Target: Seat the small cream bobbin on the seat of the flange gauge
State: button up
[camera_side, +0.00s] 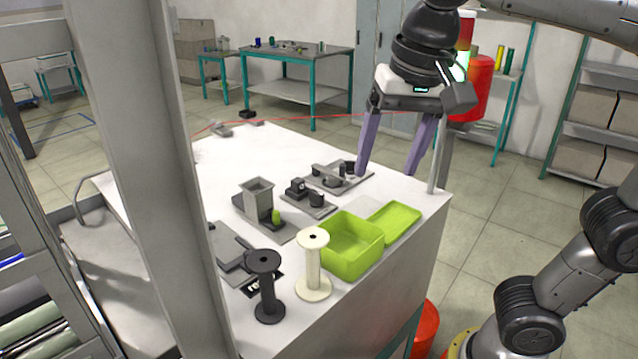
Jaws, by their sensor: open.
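A cream bobbin (313,265) stands upright on the white table near its front edge, beside a green bin. Several grey fixtures stand on the table; I cannot tell which one is the flange gauge. One is a low plate with small dark parts (318,208), and another flat one (338,182) lies farther back. My gripper (388,172) is open, with long purple fingers pointing down and nothing visible between them. It is at the right side of the table, behind and to the right of the bobbin and well apart from it.
A dark bobbin (267,288) stands left of the cream one. The green bin (350,262) has a green tray (394,222) at its right. A grey hopper fixture (257,200) and a flat grey block (228,250) stand on the left. A thin post (440,160) rises at the right corner.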

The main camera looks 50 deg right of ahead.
jog(key=r+n, duration=0.1)
send_over(314, 237)
jog(key=s+d, duration=0.2)
jog(key=d, duration=0.1)
jog(key=a, duration=0.1)
jog(key=a+n, duration=0.1)
jog(key=a, duration=0.1)
jog(key=shift+w+a+f+g, duration=0.3)
jog(key=shift+a+f, duration=0.05)
jog(key=shift+f, duration=0.05)
jog(key=shift+n, duration=0.3)
jog(key=shift+w+d+f, duration=0.1)
jog(key=shift+w+f, duration=0.1)
jog(key=shift+f, duration=1.1)
jog(key=shift+w+f, duration=0.15)
jog(key=shift+f, duration=1.1)
jog(key=shift+w+d+f, duration=0.1)
jog(key=shift+w+f, duration=0.1)
jog(key=shift+f, duration=1.1)
jog(key=c, duration=0.8)
jog(key=shift+r, duration=2.55)
jog(key=shift+c, duration=0.2)
